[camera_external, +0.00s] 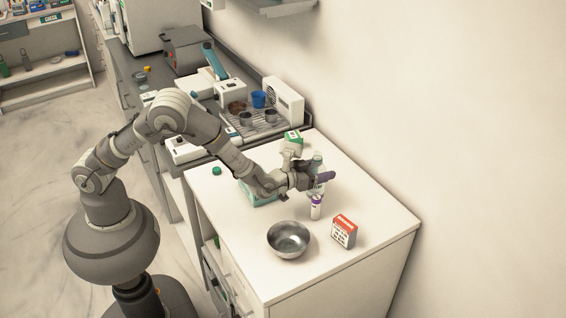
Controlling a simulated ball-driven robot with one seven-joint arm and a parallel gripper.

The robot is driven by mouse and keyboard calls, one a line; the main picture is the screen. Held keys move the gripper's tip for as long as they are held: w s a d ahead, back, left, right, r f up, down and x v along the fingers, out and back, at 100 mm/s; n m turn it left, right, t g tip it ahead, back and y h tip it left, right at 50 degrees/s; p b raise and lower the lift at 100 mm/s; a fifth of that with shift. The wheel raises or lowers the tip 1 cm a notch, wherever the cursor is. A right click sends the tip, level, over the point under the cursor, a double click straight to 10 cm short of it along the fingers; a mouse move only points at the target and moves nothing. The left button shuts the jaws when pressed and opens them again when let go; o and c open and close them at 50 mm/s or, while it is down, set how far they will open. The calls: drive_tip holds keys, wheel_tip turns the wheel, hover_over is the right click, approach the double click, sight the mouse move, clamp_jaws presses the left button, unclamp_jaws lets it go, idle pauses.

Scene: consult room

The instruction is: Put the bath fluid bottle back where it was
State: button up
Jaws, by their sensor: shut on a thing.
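My gripper (318,179) is over the right part of the white counter, with its jaws pointing right. It is shut on a pale, translucent blue-green bottle (317,162), which I take to be the bath fluid bottle. The bottle looks upright, and the gripper partly covers it. I cannot tell whether its base touches the counter (370,212). A small white bottle with a purple band (316,207) stands just in front of the gripper.
A steel bowl (288,240) and a red-and-white box (344,231) stand toward the front. A teal tray or box (262,196) lies partly under my arm. A green-and-white box (293,138) is behind the gripper. A small green object (216,170) sits near the left edge.

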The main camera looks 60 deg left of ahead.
drive_tip(key=s+a+r, duration=0.4)
drive_tip(key=s+a, duration=0.1)
drive_tip(key=s+a+m+h+p, duration=0.1)
drive_tip(key=s+a, duration=0.1)
drive_tip(key=a, duration=1.4)
drive_tip(key=s+a+f+m+g+h+p, duration=0.15)
drive_tip(key=s+a+m+h+p, duration=0.3)
drive_tip(key=s, duration=0.65)
drive_tip(key=w+f+b, duration=0.2)
drive_tip(key=w+b, duration=0.2)
drive_tip(key=w, duration=0.4)
drive_tip(key=w+f+b, duration=0.3)
drive_tip(key=w+b, duration=0.1)
drive_tip(key=w, duration=0.3)
drive_tip(key=shift+w+d+n+h, duration=0.3)
drive_tip(key=shift+w+n+h, duration=0.1)
drive_tip(key=shift+n+h, duration=0.05)
drive_tip(key=shift+f, duration=0.1)
